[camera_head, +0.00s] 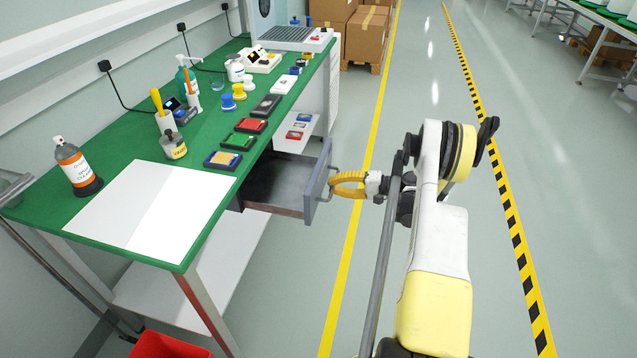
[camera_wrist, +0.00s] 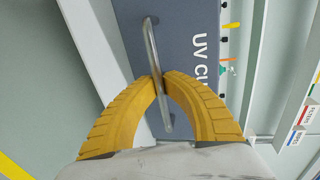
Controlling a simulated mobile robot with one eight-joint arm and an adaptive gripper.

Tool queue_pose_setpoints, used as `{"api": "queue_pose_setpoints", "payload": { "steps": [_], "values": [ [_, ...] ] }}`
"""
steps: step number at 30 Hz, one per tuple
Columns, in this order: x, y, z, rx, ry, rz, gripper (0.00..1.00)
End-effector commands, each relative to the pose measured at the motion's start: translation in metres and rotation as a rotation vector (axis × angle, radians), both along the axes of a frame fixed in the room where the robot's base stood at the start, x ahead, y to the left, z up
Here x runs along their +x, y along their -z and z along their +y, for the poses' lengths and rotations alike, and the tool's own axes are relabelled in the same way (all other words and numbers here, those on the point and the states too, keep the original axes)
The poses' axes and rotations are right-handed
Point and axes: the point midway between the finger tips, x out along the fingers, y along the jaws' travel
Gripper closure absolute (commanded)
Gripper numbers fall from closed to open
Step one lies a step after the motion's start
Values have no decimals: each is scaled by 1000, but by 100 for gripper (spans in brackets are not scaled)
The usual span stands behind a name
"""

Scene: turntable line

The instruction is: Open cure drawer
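The cure drawer (camera_head: 318,188) is a grey drawer under the green-topped bench. It stands pulled out, and its dark inside shows below the bench edge. In the wrist view its blue-grey front (camera_wrist: 185,35) carries the white letters "UV CU", the rest being cut off or hidden. A metal bar handle (camera_wrist: 150,40) is fixed to that front. My gripper (camera_head: 334,184) has yellow ribbed fingers and is at the drawer front. In the wrist view its fingertips (camera_wrist: 163,75) close together around the handle bar.
The green bench (camera_head: 110,142) carries a white sheet (camera_head: 150,215), bottles and several coloured stamp pads along its front edge. A lower shelf (camera_head: 190,275) and a red bin (camera_head: 168,346) are below. Cardboard boxes (camera_head: 365,38) stand at the back. The floor right of the drawer is clear.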

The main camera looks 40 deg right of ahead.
Motion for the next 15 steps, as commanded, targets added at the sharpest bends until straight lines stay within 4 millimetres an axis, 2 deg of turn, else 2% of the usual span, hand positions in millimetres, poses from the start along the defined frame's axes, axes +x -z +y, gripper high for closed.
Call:
{"api": "queue_pose_setpoints", "payload": {
  "steps": [4, 14, 15],
  "values": [
    [-6, 0, -5, 1, 0, -1, 100],
    [-7, -1, -6, 1, 0, -1, 100],
    [-7, -1, -6, 1, 0, -1, 87]
  ]
}}
